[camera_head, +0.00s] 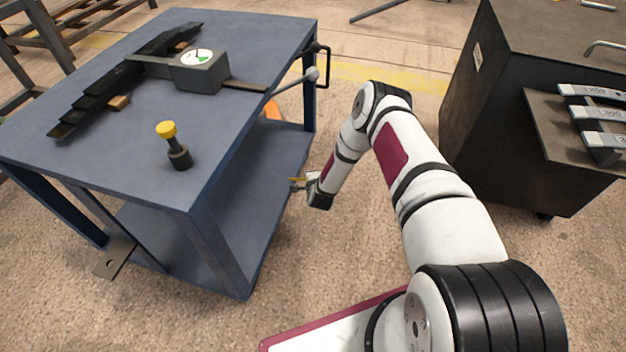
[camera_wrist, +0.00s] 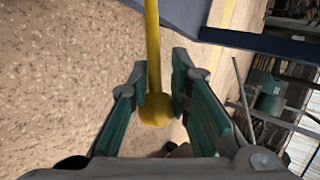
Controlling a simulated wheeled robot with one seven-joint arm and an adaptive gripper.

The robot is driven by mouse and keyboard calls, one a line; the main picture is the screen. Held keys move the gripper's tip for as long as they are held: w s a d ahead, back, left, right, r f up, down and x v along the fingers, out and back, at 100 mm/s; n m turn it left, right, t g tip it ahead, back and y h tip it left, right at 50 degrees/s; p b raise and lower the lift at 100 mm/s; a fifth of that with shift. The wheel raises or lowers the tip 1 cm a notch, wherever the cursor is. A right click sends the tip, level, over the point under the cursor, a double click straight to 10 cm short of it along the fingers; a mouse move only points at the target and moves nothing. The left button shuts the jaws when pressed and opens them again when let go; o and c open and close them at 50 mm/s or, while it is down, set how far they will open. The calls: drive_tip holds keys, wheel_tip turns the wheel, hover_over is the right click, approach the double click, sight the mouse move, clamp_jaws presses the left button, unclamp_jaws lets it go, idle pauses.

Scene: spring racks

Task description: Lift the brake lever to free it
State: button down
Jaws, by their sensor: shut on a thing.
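The brake lever is a yellow rod (camera_wrist: 153,40) with a round yellow knob (camera_wrist: 155,110) at its end, seen in the wrist view. My gripper (camera_wrist: 161,78) has its two green-padded fingers on either side of the lever, shut on it close to the knob. In the head view my gripper (camera_head: 302,186) is beside the blue cart (camera_head: 250,215), low on its right side, below the tabletop. Only a small yellow piece of the lever (camera_head: 296,181) shows there. Where the lever joins the cart is hidden.
On the cart top stand a dial gauge block (camera_head: 198,70), dark stacked leaf springs (camera_head: 90,105) and a yellow-capped post (camera_head: 174,145).

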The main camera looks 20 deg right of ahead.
drive_tip(key=shift+w+a+r, duration=0.1)
drive_tip(key=shift+w+r, duration=0.3)
drive_tip(key=shift+r, duration=0.45)
drive_tip(key=shift+w+r, duration=0.15)
drive_tip(key=c, duration=1.4)
unclamp_jaws()
drive_tip(key=shift+c, duration=0.2)
drive_tip(key=shift+o, duration=0.5)
drive_tip(key=shift+s, duration=0.2)
drive_tip(key=shift+f, duration=0.2)
drive_tip(key=shift+s+a+r, duration=0.1)
drive_tip(key=shift+s, duration=0.1)
drive_tip(key=v, duration=1.1)
drive_tip(key=shift+s+r, duration=0.2)
drive_tip(key=shift+r, duration=0.1)
